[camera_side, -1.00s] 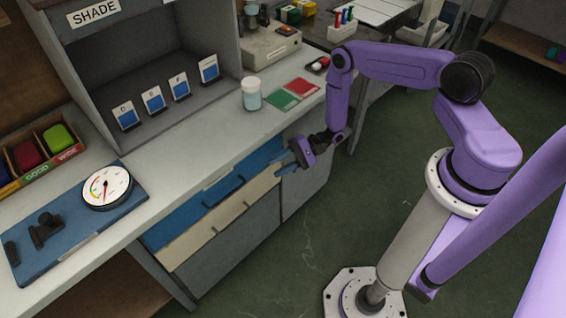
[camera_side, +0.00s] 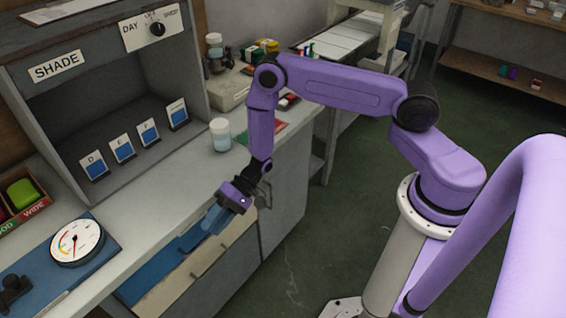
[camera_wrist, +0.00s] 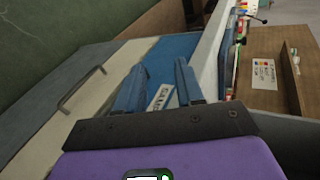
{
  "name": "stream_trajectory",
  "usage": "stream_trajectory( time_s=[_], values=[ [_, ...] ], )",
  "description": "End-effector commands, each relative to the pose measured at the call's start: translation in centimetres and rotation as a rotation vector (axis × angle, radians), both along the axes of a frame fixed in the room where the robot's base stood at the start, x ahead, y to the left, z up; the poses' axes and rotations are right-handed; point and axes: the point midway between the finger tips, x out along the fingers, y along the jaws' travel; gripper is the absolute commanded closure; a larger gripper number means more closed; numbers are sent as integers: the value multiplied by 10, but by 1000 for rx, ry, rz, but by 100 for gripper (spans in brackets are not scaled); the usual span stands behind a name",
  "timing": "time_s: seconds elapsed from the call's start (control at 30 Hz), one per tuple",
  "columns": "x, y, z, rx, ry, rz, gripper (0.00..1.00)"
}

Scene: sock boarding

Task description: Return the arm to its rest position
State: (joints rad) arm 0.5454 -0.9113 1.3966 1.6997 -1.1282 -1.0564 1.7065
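My gripper (camera_side: 212,219) hangs from the purple arm in the side view, pointing down and to the left. It is in front of the counter edge, near the blue drawer fronts. In the wrist view its two blue fingers (camera_wrist: 160,86) stand apart with nothing held between them. Behind them are a blue drawer front (camera_wrist: 172,48) and a white label that is partly hidden. The arm is bent at the elbow and is clear of the counter items in the side view.
The counter (camera_side: 172,200) holds a lidded jar (camera_side: 220,134), a dial gauge (camera_side: 77,242) and a shade box (camera_side: 100,110) with several blue sample cards. The cabinet has drawers with handles (camera_wrist: 82,90). Open green floor (camera_side: 325,225) lies between cabinet and arm base.

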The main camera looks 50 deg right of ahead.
Motion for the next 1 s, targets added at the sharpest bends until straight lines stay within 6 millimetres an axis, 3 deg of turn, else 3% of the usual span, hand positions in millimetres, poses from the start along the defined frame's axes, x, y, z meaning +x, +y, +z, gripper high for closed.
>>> stream_trajectory(
  time_s=[0.03,0.13,0.37,0.67,0.87,1.0],
  values=[
    [0,15,14,-43,-66,38,63],
    [1,31,36,-143,-194,89,63],
    [5,35,93,-389,-456,163,63],
    [-25,7,170,-694,-662,290,63],
    [-70,-26,214,-858,-713,423,63],
    [-111,-55,240,-942,-716,548,63]
  ],
)
